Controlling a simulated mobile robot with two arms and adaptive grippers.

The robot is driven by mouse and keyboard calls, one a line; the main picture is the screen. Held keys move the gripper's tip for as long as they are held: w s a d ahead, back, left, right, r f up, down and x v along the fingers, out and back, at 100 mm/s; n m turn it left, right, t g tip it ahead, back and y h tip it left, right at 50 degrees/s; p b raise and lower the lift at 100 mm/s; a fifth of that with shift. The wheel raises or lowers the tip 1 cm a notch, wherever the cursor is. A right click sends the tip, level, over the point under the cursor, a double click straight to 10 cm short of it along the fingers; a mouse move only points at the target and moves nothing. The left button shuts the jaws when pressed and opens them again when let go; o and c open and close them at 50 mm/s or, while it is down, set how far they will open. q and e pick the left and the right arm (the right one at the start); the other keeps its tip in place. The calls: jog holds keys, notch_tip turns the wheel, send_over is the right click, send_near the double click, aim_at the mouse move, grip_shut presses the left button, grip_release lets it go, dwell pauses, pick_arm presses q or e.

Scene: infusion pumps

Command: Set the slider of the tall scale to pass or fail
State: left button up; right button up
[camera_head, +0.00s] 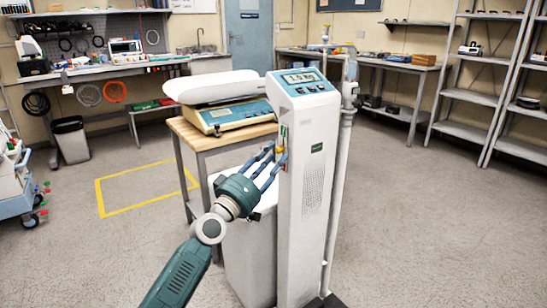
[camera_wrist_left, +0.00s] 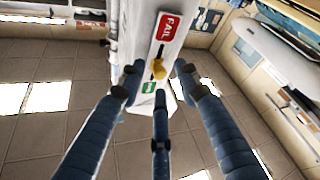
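The tall scale (camera_head: 312,190) is a white column with a blue display head, upright at the centre of the head view. On its left side is a narrow slider panel with small coloured parts. In the left wrist view the panel has a red FAIL label (camera_wrist_left: 168,27), a green label (camera_wrist_left: 149,87) and a yellow slider knob (camera_wrist_left: 158,69) between them, closer to the green one. My left gripper (camera_head: 276,160) is at the panel. In the wrist view its fingers (camera_wrist_left: 156,84) are spread around the knob; contact cannot be told. My right gripper is not in view.
A baby scale (camera_head: 226,113) stands on a wooden-topped table (camera_head: 205,133) left of the column. A white bin-like body (camera_head: 247,245) is beside the column's base. Workbenches and a metal shelf (camera_head: 470,95) line the walls.

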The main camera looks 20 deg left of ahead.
pick_arm(q)
jog(key=shift+w+d+r, duration=0.15)
jog(key=shift+w, duration=0.3)
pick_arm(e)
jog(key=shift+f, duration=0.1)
pick_arm(q)
jog(key=shift+c, duration=0.2)
grip_shut()
jog(key=shift+r, duration=0.15)
notch_tip(320, 180, up, 3)
jog(key=p, duration=0.3)
jog(key=shift+r, duration=0.35)
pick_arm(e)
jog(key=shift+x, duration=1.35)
pick_arm(q)
jog(key=shift+o, duration=0.2)
grip_release()
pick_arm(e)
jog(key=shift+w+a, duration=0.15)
